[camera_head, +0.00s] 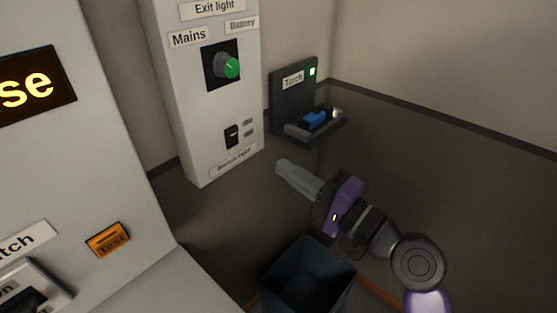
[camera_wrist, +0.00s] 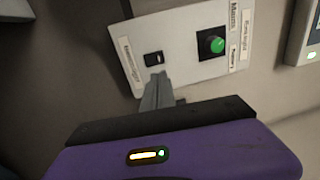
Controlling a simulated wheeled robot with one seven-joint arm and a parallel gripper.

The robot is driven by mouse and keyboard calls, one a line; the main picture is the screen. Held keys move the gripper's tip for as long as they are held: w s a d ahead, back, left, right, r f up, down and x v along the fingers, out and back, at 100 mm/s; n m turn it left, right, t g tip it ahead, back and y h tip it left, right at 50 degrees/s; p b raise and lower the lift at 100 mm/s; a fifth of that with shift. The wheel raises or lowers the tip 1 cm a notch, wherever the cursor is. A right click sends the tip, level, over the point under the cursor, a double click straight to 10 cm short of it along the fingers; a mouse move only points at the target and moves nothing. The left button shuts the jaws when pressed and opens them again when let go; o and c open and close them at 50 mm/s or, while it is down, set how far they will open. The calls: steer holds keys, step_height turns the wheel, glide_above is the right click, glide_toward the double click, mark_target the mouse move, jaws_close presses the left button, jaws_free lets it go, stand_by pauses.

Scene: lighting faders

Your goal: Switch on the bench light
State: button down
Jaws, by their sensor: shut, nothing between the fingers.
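No control labelled as a bench light can be made out. A pale wall box carries labels "Exit light" (camera_head: 213,7), "Mains" (camera_head: 188,38) and "Battery" (camera_head: 242,25), a green-tipped knob (camera_head: 229,67) and a small black rocker switch (camera_head: 232,135) above a small label, which seems to read "Remote input". The knob (camera_wrist: 217,45) and rocker (camera_wrist: 153,59) also show in the wrist view. My gripper (camera_head: 281,166) is shut and empty, in front of the box and to the right of its lower edge. In the wrist view the fingertips (camera_wrist: 157,76) appear just below the rocker; contact cannot be told.
A dark holder labelled "Torch" (camera_head: 293,80) with a blue torch (camera_head: 314,121) is right of the box. A dark bin (camera_head: 309,272) stands below my gripper. At left are a large panel with an orange Test button (camera_head: 108,240) and a partly cut-off switch (camera_head: 30,292).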

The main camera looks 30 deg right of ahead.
mark_target(234, 133)
steer(key=p+x, duration=0.2)
steer(key=x, duration=1)
steer(key=shift+w+a, duration=0.1)
steer(key=shift+r+p, duration=0.2)
steer(key=shift+p, duration=0.35)
steer(key=shift+w+r+p, duration=0.1)
steer(key=shift+r+p, duration=0.05)
steer(key=shift+p, duration=0.25)
steer(key=shift+f, duration=0.25)
